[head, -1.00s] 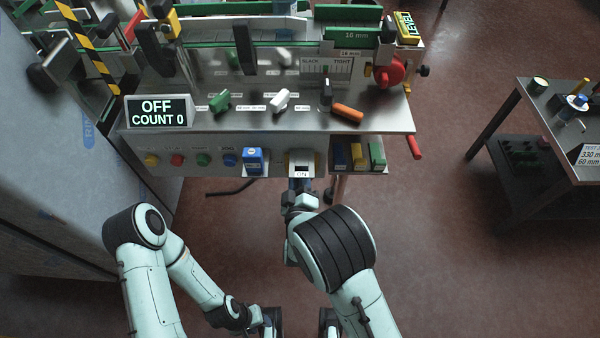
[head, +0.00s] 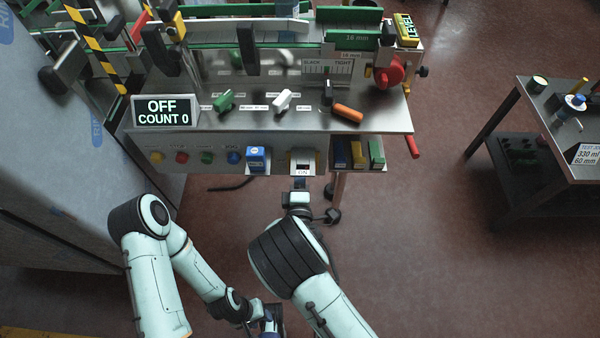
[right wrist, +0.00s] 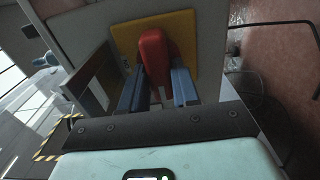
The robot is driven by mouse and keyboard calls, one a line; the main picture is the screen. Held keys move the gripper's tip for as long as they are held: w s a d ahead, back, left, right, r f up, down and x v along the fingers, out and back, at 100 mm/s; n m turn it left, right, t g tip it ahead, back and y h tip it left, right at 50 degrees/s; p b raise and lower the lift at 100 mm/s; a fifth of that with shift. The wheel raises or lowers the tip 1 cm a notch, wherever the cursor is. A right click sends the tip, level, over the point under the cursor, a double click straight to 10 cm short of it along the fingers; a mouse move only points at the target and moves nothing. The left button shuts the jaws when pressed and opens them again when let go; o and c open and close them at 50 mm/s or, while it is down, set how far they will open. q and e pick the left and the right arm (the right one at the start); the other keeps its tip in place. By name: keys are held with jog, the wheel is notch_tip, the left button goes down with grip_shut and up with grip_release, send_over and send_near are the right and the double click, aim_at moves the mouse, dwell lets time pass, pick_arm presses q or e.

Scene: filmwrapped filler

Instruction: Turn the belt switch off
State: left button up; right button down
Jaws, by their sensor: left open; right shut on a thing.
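The belt switch (head: 303,157) is in a pale housing on the machine's front panel, with an ON label below it. In the right wrist view its red lever (right wrist: 153,52) stands out from a yellow plate (right wrist: 187,30). My right gripper (head: 301,183) is at the switch from below; in the right wrist view its two blue-grey fingers (right wrist: 157,92) are shut on the red lever, one on each side. Their tips hide part of the lever. The display (head: 164,111) reads OFF, COUNT 0. My left gripper (head: 272,318) is open, low in the head view, away from the panel.
A blue block-shaped part (head: 257,159) and several round buttons (head: 207,157) are left of the switch. A rack of coloured blocks (head: 358,154) is close on its right. A red handle (head: 412,147) juts from the panel's right end. A side table (head: 545,130) stands far right.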

dwell(0.5)
jog(key=c, duration=0.9)
grip_release()
jog(key=s, duration=1.3)
jog(key=shift+s+b, duration=0.25)
jog(key=shift+b, duration=0.1)
